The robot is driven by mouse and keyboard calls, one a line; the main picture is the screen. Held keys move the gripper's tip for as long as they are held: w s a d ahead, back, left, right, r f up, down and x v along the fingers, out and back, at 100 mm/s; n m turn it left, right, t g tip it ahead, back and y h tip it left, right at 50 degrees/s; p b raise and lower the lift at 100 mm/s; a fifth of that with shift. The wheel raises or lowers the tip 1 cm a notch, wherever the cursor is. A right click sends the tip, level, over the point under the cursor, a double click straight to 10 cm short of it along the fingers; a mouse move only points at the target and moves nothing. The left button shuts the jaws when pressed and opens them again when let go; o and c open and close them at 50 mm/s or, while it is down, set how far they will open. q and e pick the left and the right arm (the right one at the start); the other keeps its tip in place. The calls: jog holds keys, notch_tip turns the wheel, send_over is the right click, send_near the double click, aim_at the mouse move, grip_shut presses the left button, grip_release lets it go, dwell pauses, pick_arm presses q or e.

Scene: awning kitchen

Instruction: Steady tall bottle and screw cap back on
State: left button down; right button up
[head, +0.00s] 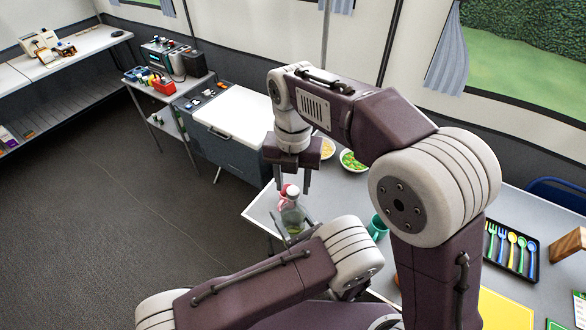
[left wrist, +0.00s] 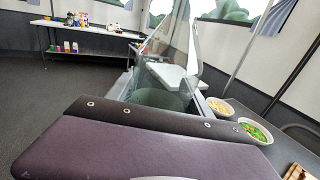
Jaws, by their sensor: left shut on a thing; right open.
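The tall clear bottle (head: 293,216) stands near the left corner of the table in the head view. A pale round top (head: 293,191) shows at its upper end; I cannot tell whether this is the cap or the bare neck. My left gripper (head: 289,232) is shut on the bottle low on its body. The bottle's clear glass (left wrist: 165,75) rises in front of the gripper in the left wrist view, its top out of frame. My right gripper (head: 293,184) points down, open, its fingers on either side above the bottle top. No separate cap is clearly visible.
A pink item (head: 284,189) shows just behind the bottle. Two food bowls (head: 354,161) stand beyond my right arm. A green cup (head: 377,227), a cutlery tray (head: 510,248) and a yellow mat (head: 503,309) lie to the right. Bare floor lies left of the table.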

jog(key=shift+f, duration=0.75)
